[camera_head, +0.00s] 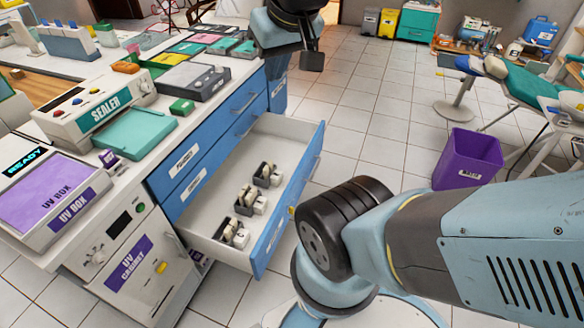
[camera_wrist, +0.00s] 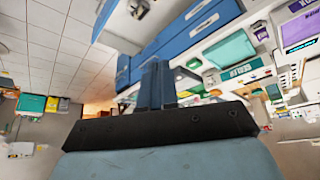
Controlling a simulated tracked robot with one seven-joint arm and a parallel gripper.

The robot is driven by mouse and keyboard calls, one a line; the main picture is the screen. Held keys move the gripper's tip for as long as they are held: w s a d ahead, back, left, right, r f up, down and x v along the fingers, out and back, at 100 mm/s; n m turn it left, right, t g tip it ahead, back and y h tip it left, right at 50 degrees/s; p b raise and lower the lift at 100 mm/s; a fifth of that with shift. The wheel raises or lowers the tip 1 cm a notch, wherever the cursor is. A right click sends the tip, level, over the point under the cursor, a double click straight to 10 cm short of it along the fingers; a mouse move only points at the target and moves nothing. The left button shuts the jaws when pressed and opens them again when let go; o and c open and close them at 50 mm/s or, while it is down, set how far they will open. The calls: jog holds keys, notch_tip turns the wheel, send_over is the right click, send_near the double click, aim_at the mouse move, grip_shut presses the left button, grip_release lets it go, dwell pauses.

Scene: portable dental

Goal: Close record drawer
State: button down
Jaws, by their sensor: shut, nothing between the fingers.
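The record drawer (camera_head: 270,245) is pulled well out of the blue cabinet (camera_head: 196,152) in the head view. It has a blue front with a handle, white walls, and several small dark holders with white pieces inside. Part of the open drawer (camera_wrist: 120,42) also shows at the top of the wrist view. My gripper (camera_head: 312,62) is beyond the drawer's far end in the head view, above floor level and apart from the drawer. Its fingers (camera_wrist: 157,88) are together and empty in the wrist view.
The counter left of the drawer holds a sealer (camera_head: 100,108), a UV box (camera_head: 55,195) and trays. A white UV cabinet (camera_head: 130,255) stands beside the drawer. A purple bin (camera_head: 468,160) stands on the tiled floor at right. My arm crosses the lower right.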

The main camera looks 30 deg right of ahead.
jog(key=shift+w, duration=0.1)
jog(key=w+d+f+m+g+y, duration=0.35)
jog(key=w+d+f, duration=0.25)
jog(key=w+f, duration=0.25)
jog(key=w+d+f+m+g+y, duration=0.3)
jog(key=w+d+f+m, duration=0.2)
jog(key=w+d+f, duration=0.3)
jog(key=w+d+f+m+t+y, duration=0.1)
jog(key=d+f+m+y, duration=0.2)
jog(key=f, duration=0.6)
jog(key=d+f+m+t+y, duration=0.2)
jog(key=d+f+m, duration=0.2)
jog(key=d+f, duration=0.3)
jog(key=s+d+f+m+t+y, duration=0.1)
jog(key=s+d+f+m+t, duration=0.15)
jog(key=f, duration=0.45)
jog(key=s+d+f+m+t, duration=0.1)
jog(key=f+m+t, duration=0.2)
jog(key=f, duration=0.3)
jog(key=s+d+f+m+t+y, duration=0.1)
jog(key=d+f+m+t, duration=0.1)
jog(key=f, duration=0.5)
jog(key=m+t+h, duration=0.3)
jog(key=m+t, duration=0.2)
send_near(298, 178)
jog(key=shift+y, duration=0.25)
jog(key=x, duration=0.6)
jog(key=shift+w+a, duration=0.25)
jog(key=shift+w, duration=0.05)
